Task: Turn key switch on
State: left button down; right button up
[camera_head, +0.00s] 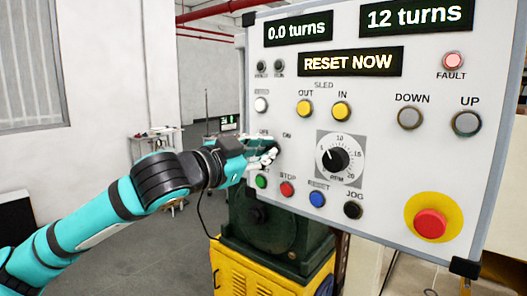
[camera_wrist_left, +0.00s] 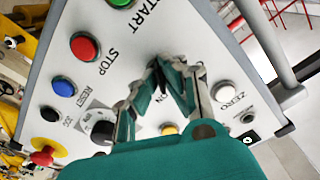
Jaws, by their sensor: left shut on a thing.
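The white control panel (camera_head: 385,115) fills the right of the head view. My left gripper (camera_head: 270,155) reaches it from the left and is shut on the key switch, beside the "ON" label. The gripper mostly covers the switch in the head view. In the left wrist view, the fingertips of the left gripper (camera_wrist_left: 162,70) close around the dark key switch (camera_wrist_left: 156,77), near the "ON" label. The exact angle of the key cannot be told. My right gripper is in neither view.
Just below the gripper are a green button (camera_head: 261,181) and the red STOP button (camera_head: 287,189). The speed dial (camera_head: 335,159) is to the right. A red emergency stop (camera_head: 430,223) sits lower right. The display reads "RESET NOW" (camera_head: 347,63). A green and yellow machine (camera_head: 265,250) stands below.

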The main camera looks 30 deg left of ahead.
pick_arm(q)
jog(key=c, duration=1.5)
grip_release()
jog(key=s+a, duration=0.1)
jog(key=s, duration=1.1)
jog(key=shift+a, duration=0.3)
